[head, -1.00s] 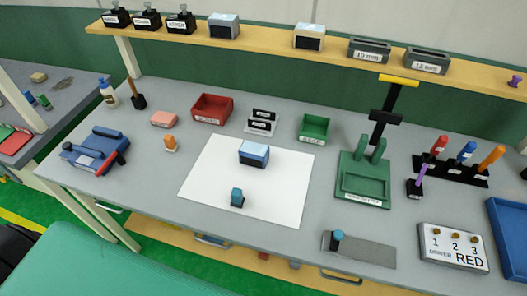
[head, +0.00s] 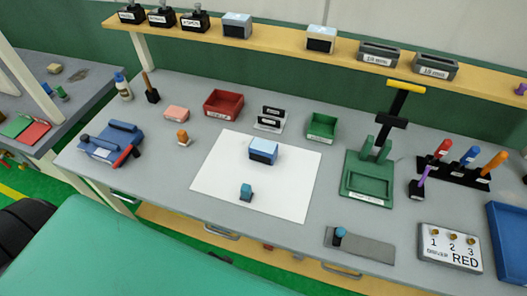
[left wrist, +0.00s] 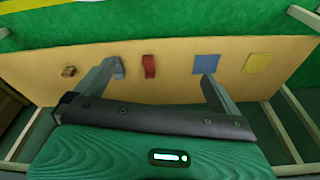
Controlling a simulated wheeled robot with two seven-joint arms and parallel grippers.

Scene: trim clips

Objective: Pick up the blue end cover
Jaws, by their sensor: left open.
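On the white sheet (head: 213,180) in the head view stand a light blue block (head: 263,150) with a dark front and, nearer the front edge, a small blue piece (head: 246,193). I cannot tell for sure which blue thing is the end cover. In the left wrist view a flat blue square (left wrist: 207,64) lies on a tan board, close to one fingertip in the picture. My left gripper (left wrist: 162,72) is open, its fingers wide apart, with nothing held between them. Neither gripper shows in the head view.
A red bin (head: 223,104), a green bin (head: 321,126), a green fixture (head: 368,187) and a blue fixture (head: 108,143) stand on the grey table. A grey plate (head: 372,250) lies at the front. The tan board also bears a red piece (left wrist: 149,66) and a yellow square (left wrist: 257,63).

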